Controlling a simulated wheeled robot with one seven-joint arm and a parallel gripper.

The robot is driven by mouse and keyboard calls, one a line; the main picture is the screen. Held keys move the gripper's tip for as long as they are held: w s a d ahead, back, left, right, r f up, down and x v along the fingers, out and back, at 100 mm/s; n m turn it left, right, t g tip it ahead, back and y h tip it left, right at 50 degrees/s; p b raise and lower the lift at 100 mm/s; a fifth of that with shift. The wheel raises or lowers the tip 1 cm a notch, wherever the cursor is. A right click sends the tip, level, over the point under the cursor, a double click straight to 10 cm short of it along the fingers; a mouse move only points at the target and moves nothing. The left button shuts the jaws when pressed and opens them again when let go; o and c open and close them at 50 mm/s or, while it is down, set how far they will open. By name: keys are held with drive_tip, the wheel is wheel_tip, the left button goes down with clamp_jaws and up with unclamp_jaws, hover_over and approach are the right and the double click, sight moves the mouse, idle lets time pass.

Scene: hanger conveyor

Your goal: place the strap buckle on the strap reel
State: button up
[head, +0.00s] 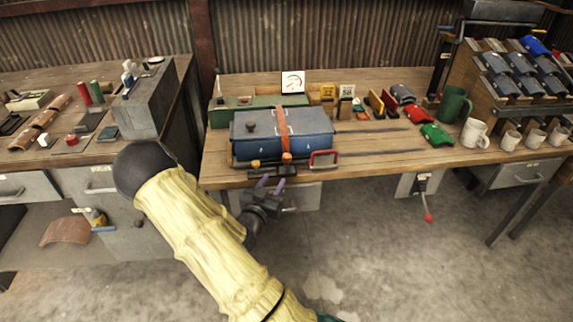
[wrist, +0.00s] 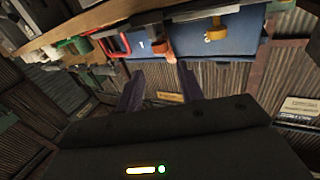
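A blue box (head: 243,140) lies on the workbench with an orange strap (head: 282,128) across its lid. At the strap's front end is a small orange-red piece (head: 287,157), likely the strap buckle; it also shows in the wrist view (wrist: 164,45). A yellow-orange round piece (head: 256,163), possibly the strap reel, sits left of it at the box front; the wrist view shows it as a knob (wrist: 215,31). Which is which I cannot tell surely. My gripper (head: 271,183) is below and in front of them, its purple fingers apart and empty (wrist: 160,80).
A red handle-like frame (head: 323,159) stands at the bench edge right of the orange-red piece. Mugs (head: 474,133) and a rack of dark pieces stand to the right. A second bench (head: 60,157) is at left. The floor right of my arm is clear.

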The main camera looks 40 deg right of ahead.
sight(285, 161)
drive_tip(key=x, duration=0.7)
drive_tip(key=shift+w+d, duration=0.1)
drive_tip(key=shift+d, duration=0.1)
drive_tip(key=x, duration=0.5)
drive_tip(key=shift+w, duration=0.1)
clamp_jaws()
idle(0.4)
wheel_tip(285, 161, up, 10)
drive_tip(key=shift+f+p, duration=0.1)
drive_tip(key=shift+p, duration=0.6)
